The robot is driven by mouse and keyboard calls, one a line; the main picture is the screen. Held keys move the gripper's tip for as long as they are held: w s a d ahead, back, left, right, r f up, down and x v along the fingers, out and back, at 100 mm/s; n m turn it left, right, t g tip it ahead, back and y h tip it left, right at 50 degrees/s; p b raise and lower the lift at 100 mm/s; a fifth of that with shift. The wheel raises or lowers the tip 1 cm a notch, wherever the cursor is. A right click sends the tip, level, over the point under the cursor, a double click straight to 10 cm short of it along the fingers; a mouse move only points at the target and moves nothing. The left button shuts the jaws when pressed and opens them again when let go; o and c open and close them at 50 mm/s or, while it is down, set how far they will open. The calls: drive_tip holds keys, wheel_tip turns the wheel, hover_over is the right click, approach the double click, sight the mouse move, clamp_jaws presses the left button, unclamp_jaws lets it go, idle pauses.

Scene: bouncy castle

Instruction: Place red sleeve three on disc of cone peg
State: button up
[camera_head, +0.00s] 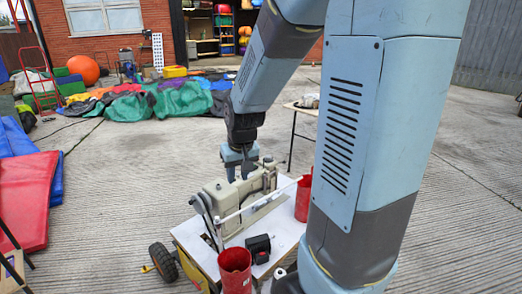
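My gripper (239,176) points down at the back of a cream machine (240,195) on a white-topped cart (190,233). Its fingertips are small and partly merge with the machine, so I cannot tell if they are open, shut or touching it. A red open-topped cylinder (235,270) stands at the cart's front edge. Another red cylinder (303,200) stands at the right, partly behind my arm. I cannot tell whether either is red sleeve three. I cannot make out a cone peg or its disc.
A black box (258,246) sits on the cart beside the front red cylinder. A black wheel (163,262) is at the cart's left. Red and blue mats (25,195) lie at far left. Coloured fabric (150,101) is heaped behind. Open concrete lies between. My arm hides much of the right.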

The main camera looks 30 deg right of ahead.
drive_tip(key=s+a+r+t, duration=0.1)
drive_tip(key=s+r+t, duration=0.1)
drive_tip(key=s+r, duration=1.3)
drive_tip(key=shift+s+r+t, duration=0.3)
drive_tip(key=shift+s, duration=0.65)
